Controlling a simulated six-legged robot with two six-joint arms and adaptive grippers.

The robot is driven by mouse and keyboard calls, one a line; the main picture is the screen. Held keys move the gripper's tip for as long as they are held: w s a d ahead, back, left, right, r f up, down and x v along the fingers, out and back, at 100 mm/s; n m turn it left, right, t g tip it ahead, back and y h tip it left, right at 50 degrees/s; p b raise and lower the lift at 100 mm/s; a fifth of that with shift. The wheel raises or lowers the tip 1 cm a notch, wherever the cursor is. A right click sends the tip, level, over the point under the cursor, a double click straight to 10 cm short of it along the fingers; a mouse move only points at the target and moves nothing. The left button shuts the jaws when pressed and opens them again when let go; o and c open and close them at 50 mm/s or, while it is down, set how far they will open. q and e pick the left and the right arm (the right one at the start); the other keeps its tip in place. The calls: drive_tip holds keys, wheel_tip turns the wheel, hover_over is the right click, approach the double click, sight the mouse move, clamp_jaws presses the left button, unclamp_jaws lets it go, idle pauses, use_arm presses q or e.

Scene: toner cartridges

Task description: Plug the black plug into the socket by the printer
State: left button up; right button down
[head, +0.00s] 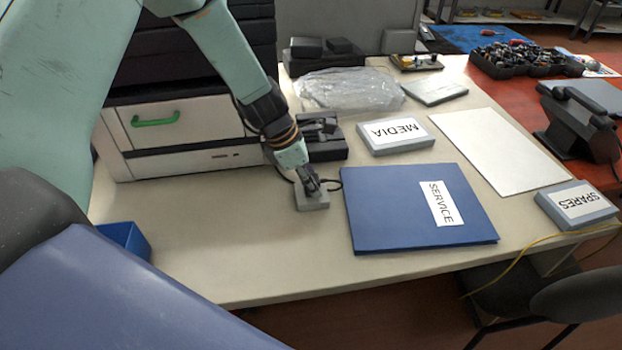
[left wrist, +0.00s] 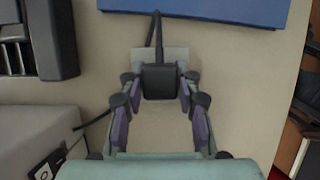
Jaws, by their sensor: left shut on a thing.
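My left gripper (head: 312,187) points down at a small grey socket block (head: 314,205) on the table, in front of the printer (head: 175,110). In the left wrist view, the left gripper (left wrist: 160,85) is shut on the black plug (left wrist: 160,80), its fingers on both sides. The plug lies over the grey socket block (left wrist: 174,58), and its black cable (left wrist: 157,30) runs away from it. The plug's underside is hidden, so I cannot tell whether it is seated or just above the socket. My right gripper is not in view.
A blue SERVICE folder (head: 395,215) lies close right of the socket block. A black device (head: 325,150) and the grey MEDIA box (head: 390,148) stand behind. A blue bin (head: 125,238) is at the left. The table front (head: 240,250) is clear.

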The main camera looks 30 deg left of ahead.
use_arm(q)
drive_tip(key=shift+f, duration=0.25)
drive_tip(key=o, duration=1.2)
drive_tip(key=shift+c, duration=0.2)
drive_tip(key=v, duration=1.2)
